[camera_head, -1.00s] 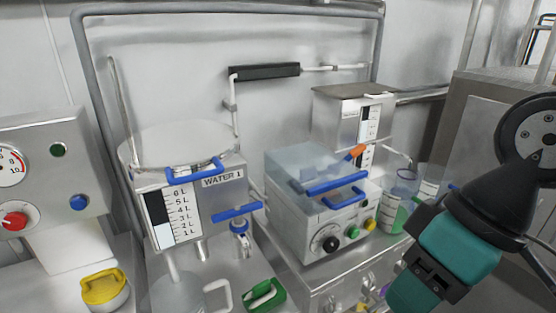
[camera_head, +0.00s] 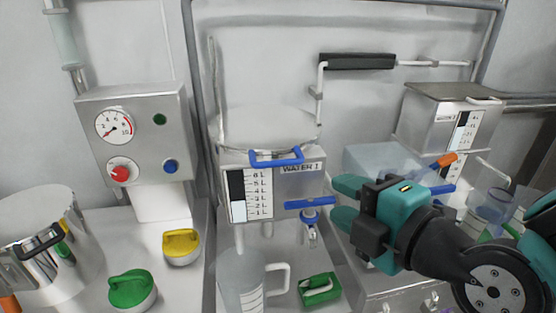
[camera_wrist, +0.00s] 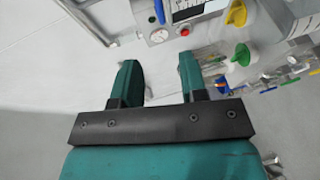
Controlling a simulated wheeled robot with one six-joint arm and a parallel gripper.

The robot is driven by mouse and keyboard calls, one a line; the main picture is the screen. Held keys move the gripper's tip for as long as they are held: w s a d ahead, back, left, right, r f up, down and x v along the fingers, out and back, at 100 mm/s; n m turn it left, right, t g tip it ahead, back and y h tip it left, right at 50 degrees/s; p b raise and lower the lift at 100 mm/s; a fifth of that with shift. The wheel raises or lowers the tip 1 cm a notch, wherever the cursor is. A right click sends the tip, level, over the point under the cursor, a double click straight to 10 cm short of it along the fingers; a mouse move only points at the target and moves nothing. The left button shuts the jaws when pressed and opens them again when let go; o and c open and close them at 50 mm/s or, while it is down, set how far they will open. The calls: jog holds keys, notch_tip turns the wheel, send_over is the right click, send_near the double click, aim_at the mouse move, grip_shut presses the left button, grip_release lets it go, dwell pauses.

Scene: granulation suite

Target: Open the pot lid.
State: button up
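A shiny steel pot (camera_head: 75,262) stands at the far left in the head view, cut off by the picture edge. It has a dark handle (camera_head: 38,243) near its upper front; I cannot tell clearly where its lid ends. My gripper (camera_head: 338,201) points left, well to the right of the pot, in front of the water tank's right side. Its two teal fingers are apart with nothing between them. The open fingers also show in the wrist view (camera_wrist: 160,78). I cannot make out the pot in the wrist view.
A gauge box (camera_head: 140,135) and the WATER 1 tank (camera_head: 290,185) stand between pot and gripper. A green lid (camera_head: 132,288), a yellow lid (camera_head: 181,246) and a clear jug (camera_head: 242,280) sit on the counter. A clear-topped machine (camera_head: 385,165) stands behind my arm.

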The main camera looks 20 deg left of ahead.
aim_at(281, 164)
jog(key=p+x, duration=0.8)
jog(key=x, duration=0.8)
jog(key=shift+w+r, duration=0.15)
jog(key=shift+w, duration=0.05)
jog(key=shift+w+a, duration=0.3)
jog(key=shift+a, duration=0.1)
grip_shut()
